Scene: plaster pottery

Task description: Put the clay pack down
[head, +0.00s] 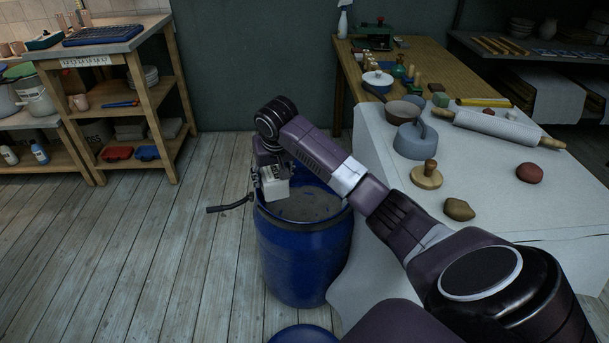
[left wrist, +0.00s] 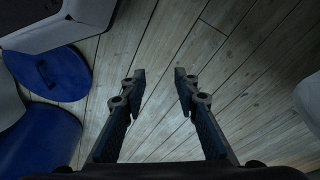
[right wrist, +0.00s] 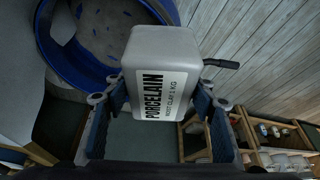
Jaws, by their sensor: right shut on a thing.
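The clay pack (right wrist: 165,55) is a grey-white block labelled "PORCELAIN" in the right wrist view. In the head view the pack (head: 275,187) hangs at the left rim of a blue barrel. My right gripper (head: 268,172) is shut on it, with a finger on each side in the right wrist view (right wrist: 160,100). Whether the pack touches the rim I cannot tell. The blue barrel (head: 302,260) is open and holds grey matter with darker bits. My left gripper (left wrist: 157,75) is open and empty above the plank floor.
A dark handle (head: 230,205) sticks out left of the barrel. The floor (head: 185,260) at left is clear. A wooden shelf unit (head: 135,85) stands behind.

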